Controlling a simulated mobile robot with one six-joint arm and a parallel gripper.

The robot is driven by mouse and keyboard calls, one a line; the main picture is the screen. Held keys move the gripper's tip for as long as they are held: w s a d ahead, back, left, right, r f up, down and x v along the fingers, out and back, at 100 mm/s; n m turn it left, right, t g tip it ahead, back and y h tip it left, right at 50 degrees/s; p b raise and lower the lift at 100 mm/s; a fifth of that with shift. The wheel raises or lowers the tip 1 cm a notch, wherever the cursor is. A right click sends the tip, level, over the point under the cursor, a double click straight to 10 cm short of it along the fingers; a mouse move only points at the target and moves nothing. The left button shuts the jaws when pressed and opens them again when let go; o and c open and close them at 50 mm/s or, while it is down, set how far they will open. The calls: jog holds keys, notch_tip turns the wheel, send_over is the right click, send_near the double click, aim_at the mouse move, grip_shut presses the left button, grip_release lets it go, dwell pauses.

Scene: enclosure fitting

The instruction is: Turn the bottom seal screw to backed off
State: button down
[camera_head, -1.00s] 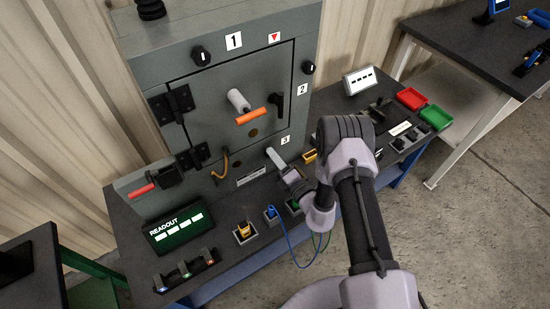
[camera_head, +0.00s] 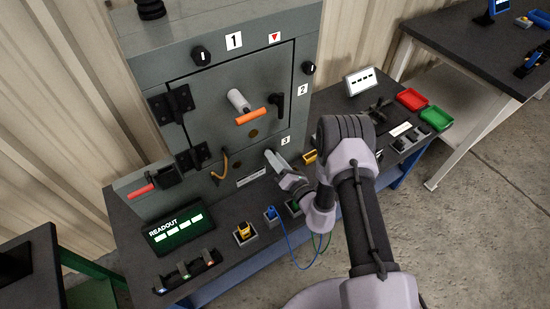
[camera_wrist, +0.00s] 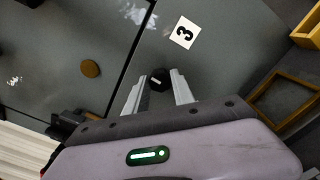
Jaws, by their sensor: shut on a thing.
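The bottom seal screw (camera_wrist: 159,79) is a black knob with a pale mark, beside the label "3" (camera_wrist: 185,33) on the grey enclosure (camera_wrist: 235,60). My gripper (camera_wrist: 164,76) has its two pale fingers on either side of this knob and is shut on it. In the head view my gripper (camera_head: 271,156) reaches the lower right of the enclosure front, just left of the label "3" (camera_head: 285,141). The screw is hidden there behind the fingers. Two other black knobs sit higher, by the labels "1" (camera_head: 201,55) and "2" (camera_head: 309,67).
The enclosure door has an orange-tipped handle (camera_head: 251,117). A readout display (camera_head: 180,231), a yellow block (camera_head: 243,231) and blue and green cabled plugs stand on the bench in front. Red (camera_head: 411,99) and green (camera_head: 436,118) trays lie at right.

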jog(key=c, duration=1.1)
grip_release()
jog(key=shift+o, duration=0.2)
jog(key=shift+d, duration=0.1)
jog(key=p+v, duration=0.4)
jog(key=v, duration=1.3)
jog(key=shift+s, duration=0.2)
jog(key=shift+d, duration=0.1)
